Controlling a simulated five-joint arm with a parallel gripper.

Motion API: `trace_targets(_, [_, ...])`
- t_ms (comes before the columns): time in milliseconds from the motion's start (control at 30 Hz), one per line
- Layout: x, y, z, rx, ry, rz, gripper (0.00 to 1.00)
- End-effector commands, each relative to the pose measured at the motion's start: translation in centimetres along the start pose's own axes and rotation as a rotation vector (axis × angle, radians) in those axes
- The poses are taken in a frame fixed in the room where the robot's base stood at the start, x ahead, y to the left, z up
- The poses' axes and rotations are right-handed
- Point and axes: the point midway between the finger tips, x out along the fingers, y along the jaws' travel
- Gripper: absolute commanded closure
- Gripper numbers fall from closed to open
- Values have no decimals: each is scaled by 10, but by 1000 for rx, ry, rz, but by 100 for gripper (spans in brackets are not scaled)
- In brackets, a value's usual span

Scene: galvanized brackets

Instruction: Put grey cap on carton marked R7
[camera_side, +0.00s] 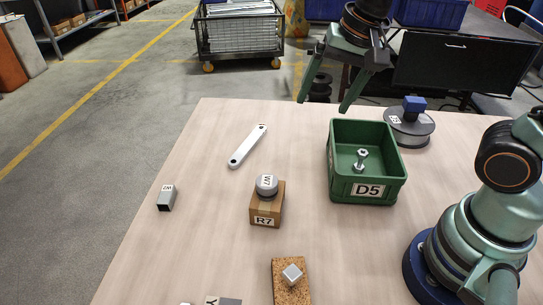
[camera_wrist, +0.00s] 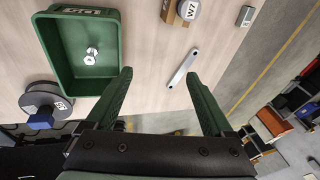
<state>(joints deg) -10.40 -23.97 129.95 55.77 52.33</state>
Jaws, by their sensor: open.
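The grey cap (camera_side: 266,185), a round piece labelled W7, rests on top of the small brown carton (camera_side: 262,218) marked R7, near the middle of the table. In the wrist view the cap (camera_wrist: 187,10) and part of the carton (camera_wrist: 169,17) show at the top edge. My gripper (camera_side: 323,106) is open and empty, raised over the far edge of the table, behind and to the right of the carton and well apart from it. Its two green fingers (camera_wrist: 160,75) also show in the wrist view with nothing between them.
A green bin (camera_side: 368,192) marked D5 holds a bolt (camera_side: 361,160). A spool (camera_side: 412,130) with a blue block (camera_side: 414,104) on it stands behind.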

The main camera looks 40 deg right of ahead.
Motion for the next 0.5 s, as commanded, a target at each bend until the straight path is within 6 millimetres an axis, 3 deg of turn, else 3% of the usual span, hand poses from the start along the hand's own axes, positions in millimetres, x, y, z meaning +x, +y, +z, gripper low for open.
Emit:
trace_targets(300, [-15,50,-15,-571,149,-27,14])
trace_targets(500, [-17,61,-18,-728,190,-14,14])
